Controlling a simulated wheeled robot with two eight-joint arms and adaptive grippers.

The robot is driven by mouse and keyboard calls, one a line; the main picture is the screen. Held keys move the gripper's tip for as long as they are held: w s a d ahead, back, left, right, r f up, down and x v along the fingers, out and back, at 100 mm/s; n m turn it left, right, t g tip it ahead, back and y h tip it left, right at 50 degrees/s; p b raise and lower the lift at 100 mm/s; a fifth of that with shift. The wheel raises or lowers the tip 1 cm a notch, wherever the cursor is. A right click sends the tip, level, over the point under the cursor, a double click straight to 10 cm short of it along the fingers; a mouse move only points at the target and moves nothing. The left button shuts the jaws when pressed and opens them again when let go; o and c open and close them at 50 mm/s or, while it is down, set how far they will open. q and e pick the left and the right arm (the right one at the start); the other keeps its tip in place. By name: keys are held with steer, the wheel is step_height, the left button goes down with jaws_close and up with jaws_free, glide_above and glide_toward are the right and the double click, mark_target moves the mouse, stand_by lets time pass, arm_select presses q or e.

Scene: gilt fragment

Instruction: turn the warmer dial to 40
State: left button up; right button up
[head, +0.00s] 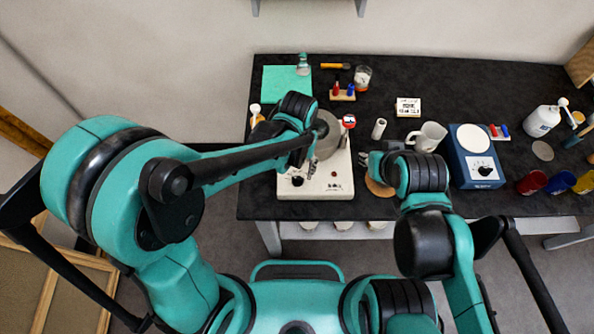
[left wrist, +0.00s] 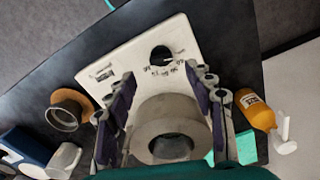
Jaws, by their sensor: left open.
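The white warmer (head: 317,187) stands at the front left of the black table, with a round grey pot (head: 327,139) on it. Its black dial (head: 297,181) sits on the front part of the top. In the left wrist view the dial (left wrist: 160,53) has a light pointer mark and printed numbers around its edge; the exact setting is too small to read. My left gripper (head: 309,163) is open above the warmer. In its wrist view the fingers (left wrist: 165,78) are apart, nothing between them at the tips, and the dial lies beyond them. My right gripper (head: 371,162) is over a cork mat, its fingers unclear.
A blue device (head: 476,157) with a white plate and its own dial stands to the right, next to a white mug (head: 427,136). A green mat (head: 287,80) lies behind.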

mark_target(298, 179)
arm_select(q)
step_height(298, 179, down, 7)
steer(key=shift+r+b, duration=0.15)
steer(key=shift+b, duration=0.65)
steer(key=c, duration=1.1)
